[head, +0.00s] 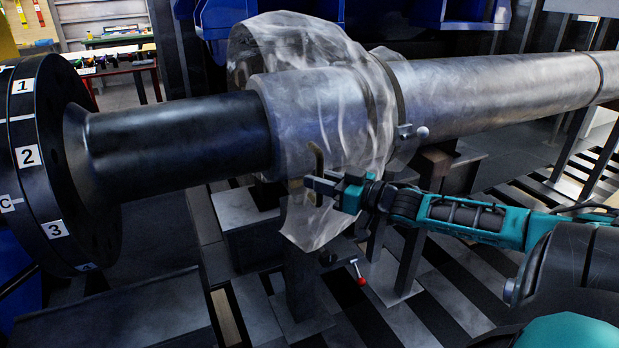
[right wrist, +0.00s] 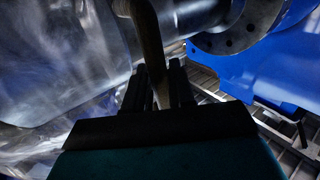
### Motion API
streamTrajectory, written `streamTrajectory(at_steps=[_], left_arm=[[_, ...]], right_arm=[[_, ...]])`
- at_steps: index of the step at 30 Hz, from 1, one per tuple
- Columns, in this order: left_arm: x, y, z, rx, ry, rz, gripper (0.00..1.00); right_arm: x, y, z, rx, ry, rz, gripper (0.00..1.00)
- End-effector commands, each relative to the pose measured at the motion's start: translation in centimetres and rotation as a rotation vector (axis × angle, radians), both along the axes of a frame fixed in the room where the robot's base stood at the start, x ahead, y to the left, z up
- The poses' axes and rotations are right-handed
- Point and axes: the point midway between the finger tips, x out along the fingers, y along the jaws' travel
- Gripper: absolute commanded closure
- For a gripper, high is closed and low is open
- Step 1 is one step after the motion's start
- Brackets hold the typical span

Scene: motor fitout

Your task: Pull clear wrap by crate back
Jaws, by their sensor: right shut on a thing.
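The clear wrap (head: 345,95) is a crinkled transparent sheet draped around the metal shaft's thick middle part, with a loose flap hanging below. It also shows at the left of the right wrist view (right wrist: 60,60). My right gripper (head: 322,186) is at the wrap's lower front, its arm coming from the right. A tan strip (head: 318,160) stands at its fingertips. In the right wrist view the fingers (right wrist: 160,88) are shut on this strip (right wrist: 150,45). How the strip joins the wrap is not clear. My left gripper is not in view.
The metal shaft (head: 500,85) crosses the view, with a black section (head: 170,145) and a numbered black disc (head: 40,160) at left. Blue bins (head: 225,18) stand behind. Metal supports and a red-tipped clamp handle (head: 360,280) are below. Striped floor lies at lower right.

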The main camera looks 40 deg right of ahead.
Motion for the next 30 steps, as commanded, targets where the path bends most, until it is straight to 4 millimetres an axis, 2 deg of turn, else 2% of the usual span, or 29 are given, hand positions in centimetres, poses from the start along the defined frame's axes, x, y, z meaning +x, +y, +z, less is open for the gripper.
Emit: streamTrajectory(at_steps=[8, 9, 14, 23, 30], left_arm=[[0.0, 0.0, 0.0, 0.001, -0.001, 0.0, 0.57], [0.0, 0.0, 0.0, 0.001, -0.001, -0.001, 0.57], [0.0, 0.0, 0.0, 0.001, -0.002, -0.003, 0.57], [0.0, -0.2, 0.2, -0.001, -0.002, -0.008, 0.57], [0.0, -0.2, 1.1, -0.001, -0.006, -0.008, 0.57]], right_arm=[[0.0, -0.1, -0.1, 0.0, 0.0, -0.003, 1.0], [0.0, -0.1, -0.1, 0.0, 0.0, -0.003, 0.75], [0.0, -0.1, -0.1, 0.0, 0.0, -0.002, 0.6], [-0.1, -0.1, -0.1, 0.001, 0.001, -0.001, 0.59], [-1.8, -0.5, 0.0, 0.002, 0.005, -0.002, 0.59]])
